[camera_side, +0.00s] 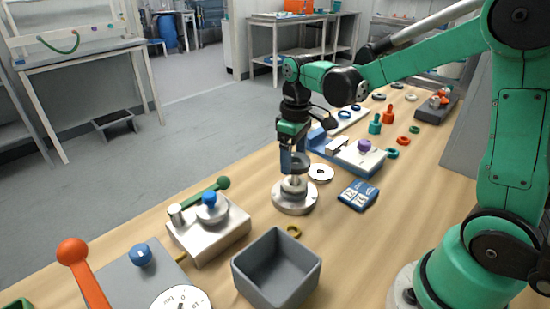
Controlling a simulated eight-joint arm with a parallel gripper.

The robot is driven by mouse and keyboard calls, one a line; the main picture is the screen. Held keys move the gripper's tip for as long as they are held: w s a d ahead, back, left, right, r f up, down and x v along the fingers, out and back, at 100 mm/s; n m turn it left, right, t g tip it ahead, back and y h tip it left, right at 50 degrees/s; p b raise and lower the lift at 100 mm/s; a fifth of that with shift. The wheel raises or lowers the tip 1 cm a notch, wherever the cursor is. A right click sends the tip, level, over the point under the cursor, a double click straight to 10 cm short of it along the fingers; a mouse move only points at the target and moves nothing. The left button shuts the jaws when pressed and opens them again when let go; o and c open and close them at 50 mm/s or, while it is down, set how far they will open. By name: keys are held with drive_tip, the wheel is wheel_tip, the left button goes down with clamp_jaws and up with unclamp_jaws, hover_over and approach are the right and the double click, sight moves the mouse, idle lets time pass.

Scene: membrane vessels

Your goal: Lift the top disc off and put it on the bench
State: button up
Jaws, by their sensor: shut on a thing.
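A round silver vessel (294,203) with a wide flanged base stands on the wooden bench (375,238), near the middle of the view. My gripper (294,172) points straight down over it, with its fingers shut on the top disc (294,184), the small metal piece at the top of the vessel. The disc is centred over the base. The fingers partly hide the disc, and I cannot tell whether a gap separates it from the part below. A flat white disc with a small dark centre (320,172) lies on the bench just behind and right of the vessel.
A grey open box (277,272) stands in front, with a small yellow ring (294,231) behind it. A metal block with a blue knob (208,222) is at left. A blue card (358,195) and a blue-and-white fixture (350,152) are at right. Bare bench lies front right.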

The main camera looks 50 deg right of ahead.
sight(293, 163)
wheel_tip(293, 163, up, 19)
idle(0.6)
drive_tip(key=w+d+f, duration=0.3)
drive_tip(key=f, duration=0.4)
drive_tip(key=w+d+f, duration=0.4)
drive_tip(key=f, duration=0.4)
drive_tip(key=w+d+f, duration=0.3)
drive_tip(key=w+f, duration=0.1)
drive_tip(key=f, duration=0.4)
drive_tip(key=shift+d+f, duration=0.25)
drive_tip(key=shift+f, duration=2.15)
drive_tip(key=o, duration=1.2)
drive_tip(key=shift+f, duration=0.1)
drive_tip(key=shift+c, duration=0.2)
